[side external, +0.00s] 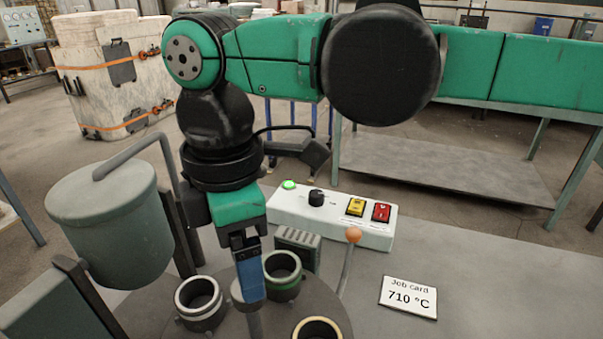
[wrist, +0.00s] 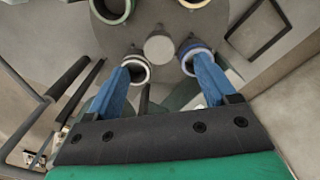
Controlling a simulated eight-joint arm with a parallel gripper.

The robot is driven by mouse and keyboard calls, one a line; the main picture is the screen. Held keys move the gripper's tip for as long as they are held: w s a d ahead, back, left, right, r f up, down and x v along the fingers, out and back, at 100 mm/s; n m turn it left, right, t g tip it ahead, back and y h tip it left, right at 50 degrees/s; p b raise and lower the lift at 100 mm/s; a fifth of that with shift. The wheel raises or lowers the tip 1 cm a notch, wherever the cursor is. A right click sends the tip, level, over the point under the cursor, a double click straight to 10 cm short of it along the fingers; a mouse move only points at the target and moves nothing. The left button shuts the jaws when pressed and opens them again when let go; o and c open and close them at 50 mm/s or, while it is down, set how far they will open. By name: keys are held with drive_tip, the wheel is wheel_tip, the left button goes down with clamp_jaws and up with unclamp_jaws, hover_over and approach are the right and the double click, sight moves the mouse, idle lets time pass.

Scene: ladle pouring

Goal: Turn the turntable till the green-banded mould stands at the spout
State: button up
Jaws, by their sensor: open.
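The turntable (side external: 240,325) is a dark grey disc at the bottom of the side view; it also shows at the top of the wrist view (wrist: 160,20). The green-banded mould (side external: 283,288) stands on its back right part, close to the right of my gripper (side external: 250,285). The same mould is cut off at the top left of the wrist view (wrist: 112,10). My gripper is open, its blue fingers pointing down over the disc near the central hub (wrist: 159,48), with nothing between them. The grey-green ladle (side external: 115,225) hangs left of the disc; I cannot make out its spout.
A white-banded mould (side external: 199,302) stands nearest the ladle. A cream-banded mould (side external: 317,329) is at front right, and a blue-banded one (wrist: 194,55) shows in the wrist view. An orange-knobbed lever (side external: 353,235), a switch box (side external: 330,225) and a job card (side external: 409,297) are to the right.

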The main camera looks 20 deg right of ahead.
sight(253, 317)
drive_tip(key=shift+f, duration=2.55)
clamp_jaws()
